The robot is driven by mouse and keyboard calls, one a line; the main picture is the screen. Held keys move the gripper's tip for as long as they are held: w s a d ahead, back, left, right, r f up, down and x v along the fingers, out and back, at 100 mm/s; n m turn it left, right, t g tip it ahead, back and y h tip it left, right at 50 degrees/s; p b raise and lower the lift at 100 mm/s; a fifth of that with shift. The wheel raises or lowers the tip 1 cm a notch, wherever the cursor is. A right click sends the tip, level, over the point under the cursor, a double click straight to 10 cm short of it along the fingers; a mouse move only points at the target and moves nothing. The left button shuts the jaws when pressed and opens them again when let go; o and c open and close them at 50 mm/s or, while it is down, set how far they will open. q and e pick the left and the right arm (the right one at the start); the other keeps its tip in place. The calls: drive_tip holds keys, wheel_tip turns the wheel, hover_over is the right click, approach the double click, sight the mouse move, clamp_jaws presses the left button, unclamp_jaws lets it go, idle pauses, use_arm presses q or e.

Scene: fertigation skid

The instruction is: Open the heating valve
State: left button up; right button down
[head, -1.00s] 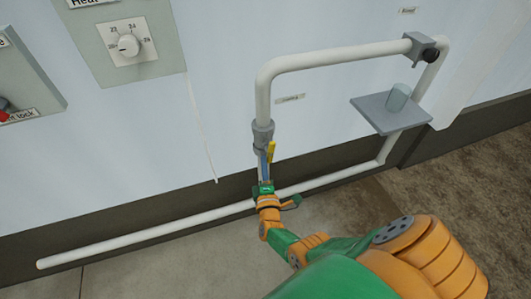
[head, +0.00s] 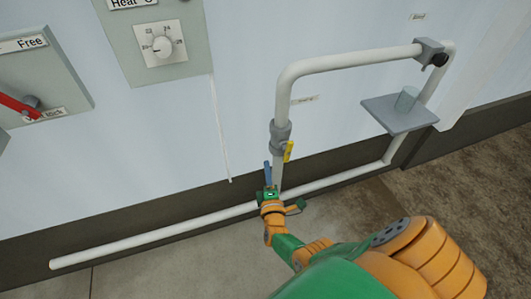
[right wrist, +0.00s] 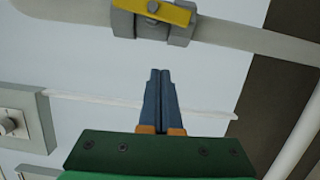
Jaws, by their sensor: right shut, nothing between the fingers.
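The valve with a yellow handle (head: 289,151) sits on the vertical white pipe (head: 284,98) at the left end of the pipe loop. The handle lies roughly in line with the pipe in both views. In the right wrist view the yellow handle (right wrist: 155,11) is at the top, on a grey valve body (right wrist: 124,22). My right gripper (head: 267,164) is below and left of the handle. Its blue fingers (right wrist: 160,72) are shut and empty, pointing toward the valve with a visible gap. My left gripper is out of view.
A dial panel (head: 184,69) and a red lever (head: 18,105) are on the wall at left. A low white pipe (head: 150,236) runs along the wall base.

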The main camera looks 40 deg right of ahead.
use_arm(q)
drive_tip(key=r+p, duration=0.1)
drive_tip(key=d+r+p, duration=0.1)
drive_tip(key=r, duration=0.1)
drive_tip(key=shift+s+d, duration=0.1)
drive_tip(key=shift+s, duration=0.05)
use_arm(e)
drive_tip(key=d+v, duration=0.1)
drive_tip(key=v, duration=0.7)
drive_tip(key=shift+s+a+r, duration=0.15)
drive_tip(key=shift+s, duration=0.4)
